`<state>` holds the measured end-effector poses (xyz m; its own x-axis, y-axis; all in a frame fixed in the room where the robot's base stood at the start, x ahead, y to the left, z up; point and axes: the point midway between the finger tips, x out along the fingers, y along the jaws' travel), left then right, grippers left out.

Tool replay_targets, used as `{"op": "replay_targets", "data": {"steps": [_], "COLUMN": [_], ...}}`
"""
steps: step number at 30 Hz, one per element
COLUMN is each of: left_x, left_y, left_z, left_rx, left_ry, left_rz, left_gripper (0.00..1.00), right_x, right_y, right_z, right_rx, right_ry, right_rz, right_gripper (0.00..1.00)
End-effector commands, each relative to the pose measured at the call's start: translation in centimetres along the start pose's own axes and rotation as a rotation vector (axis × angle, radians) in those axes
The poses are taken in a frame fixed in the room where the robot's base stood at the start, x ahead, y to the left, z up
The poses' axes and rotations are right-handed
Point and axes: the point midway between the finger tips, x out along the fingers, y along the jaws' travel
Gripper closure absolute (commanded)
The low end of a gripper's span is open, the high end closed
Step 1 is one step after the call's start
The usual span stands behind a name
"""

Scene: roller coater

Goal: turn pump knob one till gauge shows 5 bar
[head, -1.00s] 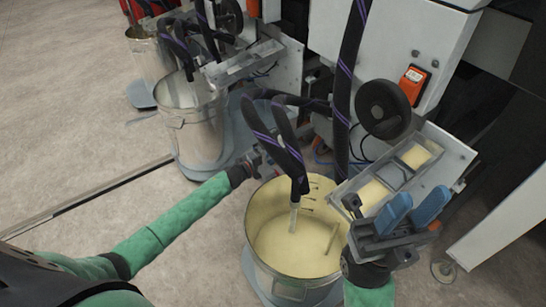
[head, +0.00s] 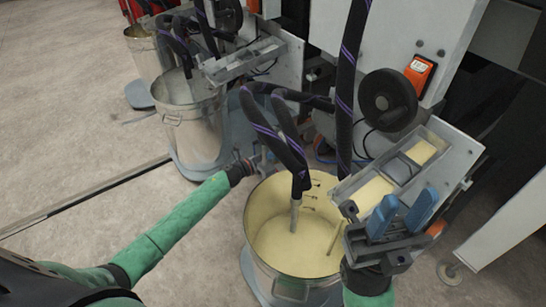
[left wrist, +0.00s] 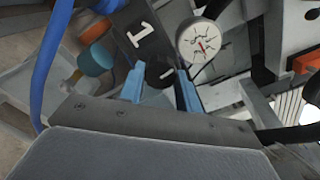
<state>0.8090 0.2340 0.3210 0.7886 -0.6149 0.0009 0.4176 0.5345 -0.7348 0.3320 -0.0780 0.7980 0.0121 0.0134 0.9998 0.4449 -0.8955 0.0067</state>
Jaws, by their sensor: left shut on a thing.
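Pump knob one (left wrist: 160,73) is a dark round knob below a black plate marked "1" (left wrist: 142,36) in the left wrist view. My left gripper (left wrist: 160,88) has its two blue fingers on either side of the knob and is shut on it. The white round gauge (left wrist: 199,41) is just right of the plate, with a small red needle; its figures are too small to read. In the head view my left gripper (head: 257,163) is partly hidden near the hoses. My right gripper (head: 403,212) is open and empty, its blue fingers pointing up before the tray.
A metal bucket of cream-coloured liquid (head: 260,262) stands between my arms, with black hoses (head: 297,160) above it. A roller tray (head: 455,146), a black handwheel (head: 388,99) and an orange switch (head: 420,70) are at right. Another bucket (head: 190,145) stands behind.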

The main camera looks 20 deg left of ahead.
Motion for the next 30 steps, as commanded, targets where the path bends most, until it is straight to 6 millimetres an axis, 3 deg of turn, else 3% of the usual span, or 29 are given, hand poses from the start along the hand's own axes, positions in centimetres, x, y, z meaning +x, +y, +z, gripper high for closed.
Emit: {"op": "replay_targets", "data": {"steps": [10,26,27,30], "left_x": [-0.04,-0.05,-0.05,-0.05], "left_y": [0.14,0.12,0.12,0.11], "left_z": [-0.44,-0.42,-0.43,-0.35], "left_rx": [0.131,0.151,0.151,0.151], "left_ry": [0.004,0.005,0.005,0.004], "left_rz": [0.0,0.0,0.0,0.0], "left_gripper": [0.89,0.89,0.6,0.45], "right_x": [-0.92,-1.05,-1.05,-1.07], "right_y": [-0.16,-0.2,-0.2,-0.2], "right_z": [0.33,0.31,0.3,0.3], "right_rx": [-0.005,-0.005,-0.005,-0.006], "right_ry": [-0.009,-0.01,-0.01,-0.011], "right_rz": [-0.019,-0.026,-0.025,-0.022], "right_gripper": [0.64,0.64,0.64,0.64]}}
